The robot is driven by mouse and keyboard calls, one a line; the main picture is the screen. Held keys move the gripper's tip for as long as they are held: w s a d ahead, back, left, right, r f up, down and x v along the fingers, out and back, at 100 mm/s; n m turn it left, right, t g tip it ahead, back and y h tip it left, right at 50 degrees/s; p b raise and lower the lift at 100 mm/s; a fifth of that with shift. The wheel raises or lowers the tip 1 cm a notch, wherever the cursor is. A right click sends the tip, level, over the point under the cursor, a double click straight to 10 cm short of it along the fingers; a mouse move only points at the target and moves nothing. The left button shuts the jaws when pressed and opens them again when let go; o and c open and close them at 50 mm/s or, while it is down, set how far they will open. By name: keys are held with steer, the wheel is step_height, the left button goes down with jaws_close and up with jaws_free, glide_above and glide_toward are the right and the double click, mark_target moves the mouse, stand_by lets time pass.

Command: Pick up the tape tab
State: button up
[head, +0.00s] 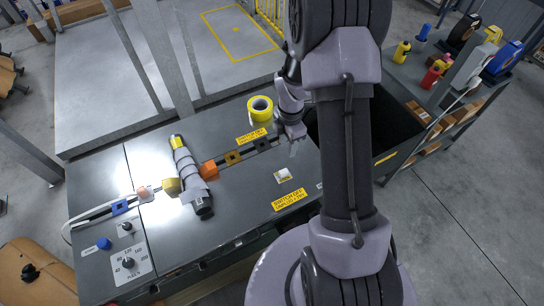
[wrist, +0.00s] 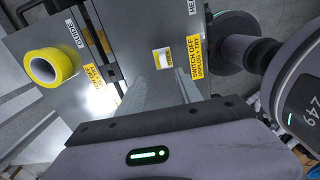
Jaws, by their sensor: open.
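A small white tab with a yellowish mark, seemingly the tape tab (head: 282,176), lies on the grey bench top, right of the middle. It also shows in the wrist view as a small white piece (wrist: 162,57), just beyond the fingers. A yellow tape roll (head: 251,117) stands at the back of the bench; it is at the left in the wrist view (wrist: 35,71). My gripper (head: 294,146) is open and empty, above the bench between the roll and the tab, apart from both. My arm hides part of the bench's right side.
A yellow warning label (head: 289,199) lies in front of the tab. A dark open bin (head: 393,127) is at the right. Bench around the tab is clear.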

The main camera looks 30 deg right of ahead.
steer(key=b, duration=0.4)
glide_above(286, 170)
steer(key=f, duration=1)
steer(key=shift+w+f, duration=0.2)
steer(key=shift+f, duration=0.15)
steer(key=f+b, duration=0.1)
steer(key=f, duration=0.1)
steer(key=f+b, duration=0.1)
steer(key=f, duration=0.2)
steer(key=shift+s+f, duration=0.2)
steer(key=shift+f, duration=0.05)
steer(key=shift+r, duration=0.15)
steer(key=shift+c, duration=0.9)
jaws_close()
